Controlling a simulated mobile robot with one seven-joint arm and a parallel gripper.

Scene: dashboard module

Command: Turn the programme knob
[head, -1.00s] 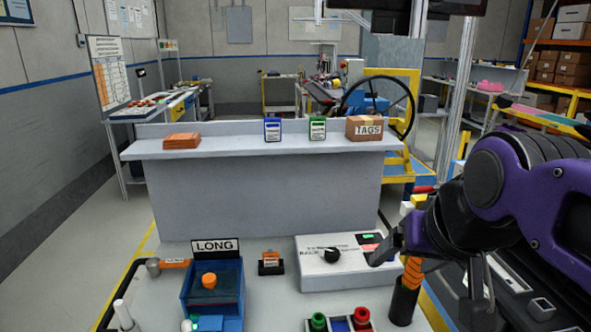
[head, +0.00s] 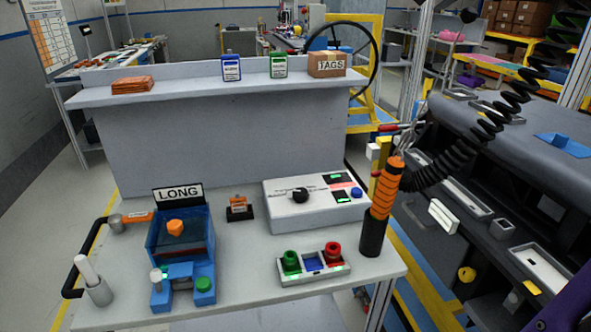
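A white control box (head: 290,210) stands at the back of the grey bench. A round black knob (head: 299,194) sits on its sloped top, with small print behind it that I cannot read. A green light, a red strip and a blue button (head: 356,192) are to the knob's right. A blue fixture (head: 180,250) with an orange knob-like piece (head: 175,228) on top stands at the left, under a sign (head: 178,194) reading LONG.
An orange-handled tool (head: 386,190) stands in a black holder (head: 373,233) right of the box, with a coiled black cable. A tray (head: 313,266) with green and red round pieces lies in front. A raised shelf (head: 215,82) stands behind the bench.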

